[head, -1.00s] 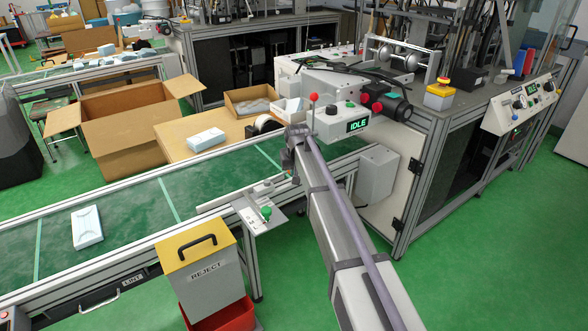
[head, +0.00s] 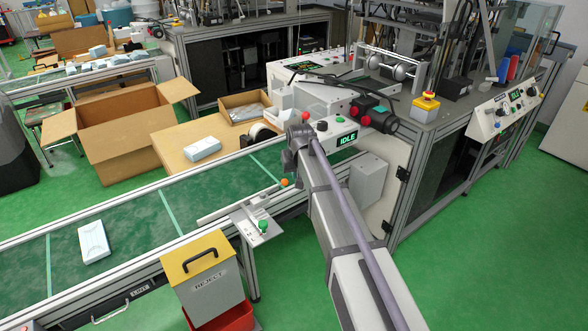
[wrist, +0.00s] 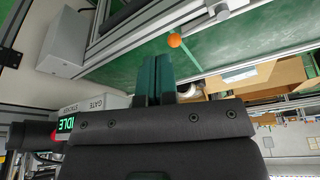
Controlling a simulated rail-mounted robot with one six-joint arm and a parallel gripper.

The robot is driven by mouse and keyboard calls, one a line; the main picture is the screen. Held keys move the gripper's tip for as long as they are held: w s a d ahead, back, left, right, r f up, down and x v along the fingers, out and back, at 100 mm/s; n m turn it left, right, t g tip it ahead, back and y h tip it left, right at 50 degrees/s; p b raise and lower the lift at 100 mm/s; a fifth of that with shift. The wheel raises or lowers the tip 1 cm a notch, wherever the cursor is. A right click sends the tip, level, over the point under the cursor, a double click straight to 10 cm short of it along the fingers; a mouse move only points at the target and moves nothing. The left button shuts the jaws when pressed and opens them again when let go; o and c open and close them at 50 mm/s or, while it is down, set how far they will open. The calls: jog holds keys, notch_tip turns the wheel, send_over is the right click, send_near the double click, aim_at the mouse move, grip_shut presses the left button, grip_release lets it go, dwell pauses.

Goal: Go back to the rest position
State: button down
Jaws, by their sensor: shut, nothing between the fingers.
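My arm reaches from the lower right of the head view to above the conveyor's (head: 200,200) near edge, close to the machine with the IDLE display (head: 347,138). My gripper's fingers are hidden behind the arm's end there. In the wrist view my gripper (wrist: 157,62) shows two teal fingers side by side, shut with nothing between them. An orange ball knob (wrist: 174,40) appears just beyond the fingertips, apart from them in the picture. It also shows in the head view (head: 284,182), just below the arm's end.
A white pack (head: 93,241) lies on the belt. A white-blue pack (head: 202,148) lies on the table beside an open carton (head: 120,132). Green floor is clear at right.

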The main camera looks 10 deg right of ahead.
jog(key=s+d+r+g+p, duration=0.1)
jog(key=s+r+p, duration=0.2)
jog(key=s, duration=0.7)
jog(key=s+d+r+g+p, duration=0.1)
jog(key=s+r+p, duration=0.3)
jog(key=s, duration=0.6)
jog(key=s+d+r+g+p, duration=0.1)
jog(key=s+r+p, duration=0.2)
jog(key=s, duration=0.8)
jog(key=shift+d+r+m+p, duration=0.25)
jog(key=shift+d+m+p, duration=0.15)
jog(key=shift+p, duration=0.3)
